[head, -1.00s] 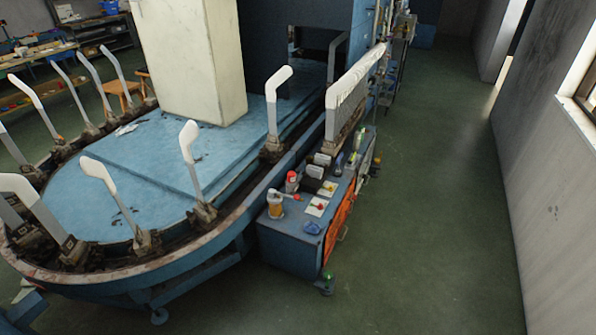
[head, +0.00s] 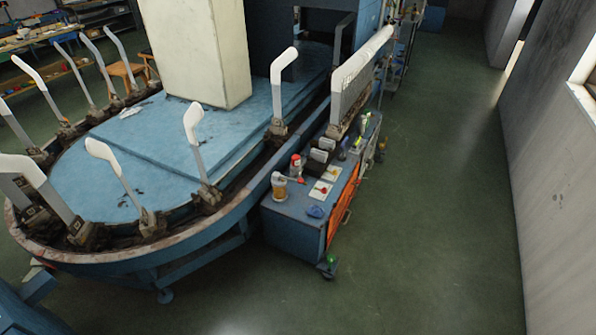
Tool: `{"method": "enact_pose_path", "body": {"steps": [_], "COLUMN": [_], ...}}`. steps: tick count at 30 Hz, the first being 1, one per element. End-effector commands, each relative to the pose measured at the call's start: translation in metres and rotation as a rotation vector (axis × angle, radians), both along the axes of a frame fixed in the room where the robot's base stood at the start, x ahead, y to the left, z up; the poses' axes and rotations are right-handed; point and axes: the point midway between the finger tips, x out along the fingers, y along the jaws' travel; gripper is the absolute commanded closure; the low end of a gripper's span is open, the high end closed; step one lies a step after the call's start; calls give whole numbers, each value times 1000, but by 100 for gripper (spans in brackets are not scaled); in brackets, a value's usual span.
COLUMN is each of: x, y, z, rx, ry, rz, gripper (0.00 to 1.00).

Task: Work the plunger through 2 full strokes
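No part in these frames can be clearly made out as the plunger. A small amber jar with a pale top (head: 279,187) stands upright on the near left corner of the blue cabinet (head: 290,232). A short bar with a red end (head: 301,181) shows beside its top; whether it belongs to the jar is too small to tell. A red-topped container (head: 296,164) stands just behind. My gripper is not in view.
The blue oval machine (head: 120,262) with upright white sock forms (head: 193,125) fills the left and middle. A blue rag (head: 315,212) and pale cards (head: 319,192) lie on the cabinet. Open green floor (head: 430,220) lies between the cabinet and the right wall (head: 555,190).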

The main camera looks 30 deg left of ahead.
Motion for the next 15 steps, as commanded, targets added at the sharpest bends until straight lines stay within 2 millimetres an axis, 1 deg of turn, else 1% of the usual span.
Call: {"method": "enact_pose_path", "body": {"steps": [1,3,15], "x": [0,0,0], "y": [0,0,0], "z": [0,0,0], "rx": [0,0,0], "ry": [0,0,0], "rz": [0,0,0], "gripper": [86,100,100]}}
